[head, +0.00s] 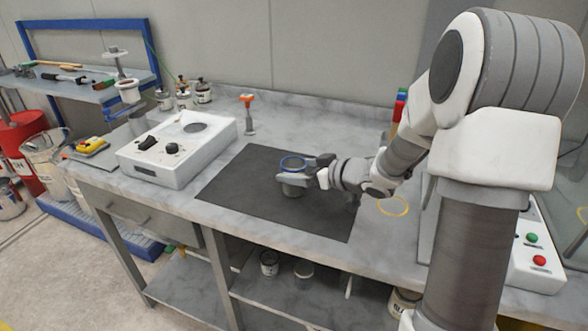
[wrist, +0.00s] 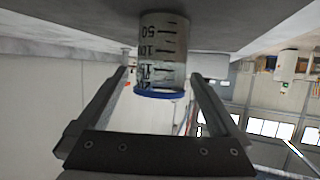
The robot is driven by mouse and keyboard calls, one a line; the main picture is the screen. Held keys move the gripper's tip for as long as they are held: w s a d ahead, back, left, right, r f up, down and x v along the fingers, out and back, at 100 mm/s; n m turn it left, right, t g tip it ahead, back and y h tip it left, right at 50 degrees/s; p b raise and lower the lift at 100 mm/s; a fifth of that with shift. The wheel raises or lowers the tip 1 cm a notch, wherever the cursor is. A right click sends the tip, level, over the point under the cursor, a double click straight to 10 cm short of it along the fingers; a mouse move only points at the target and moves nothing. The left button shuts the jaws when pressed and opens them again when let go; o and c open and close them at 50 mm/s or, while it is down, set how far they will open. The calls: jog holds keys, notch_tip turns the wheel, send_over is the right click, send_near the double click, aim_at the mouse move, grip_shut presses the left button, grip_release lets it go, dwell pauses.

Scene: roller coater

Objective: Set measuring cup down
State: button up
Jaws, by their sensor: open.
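The measuring cup (head: 292,189) is a small clear-grey cup with a blue rim. It stands upright on the dark mat (head: 240,190) on the bench. In the wrist view the measuring cup (wrist: 162,50) appears inverted, its black scale marks showing and its blue rim nearest me. My gripper (head: 303,176) is at the cup, reaching in from the right. In the wrist view my gripper (wrist: 159,75) is open, with one finger on each side of the cup and a narrow gap at each side. In the head view the fingers hide part of the cup's wall.
A white device (head: 178,148) with a round dial stands left of the mat. An orange-topped tool (head: 248,113) stands behind it. A yellow ring (head: 392,205) lies right of the mat. A control box (head: 538,250) with buttons is at the right. The mat's left part is clear.

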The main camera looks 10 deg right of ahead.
jog(key=p+v, duration=0.2)
jog(key=v, duration=0.8)
jog(key=s+d+r+m+h+p, duration=0.2)
jog(key=d+r+m+h+p, duration=0.15)
jog(key=r+h, duration=0.8)
jog(key=s+a+r+m+g+y+p, duration=0.1)
jog(key=s+a, duration=0.4)
jog(key=s, duration=0.6)
jog(key=s+a+r+m+g+y+p, duration=0.2)
jog(key=s+a+g+y, duration=0.1)
jog(key=s, duration=0.7)
jog(key=shift+s+a+r+g, duration=0.25)
jog(key=shift+s+a+g, duration=0.1)
jog(key=shift+a+g, duration=0.55)
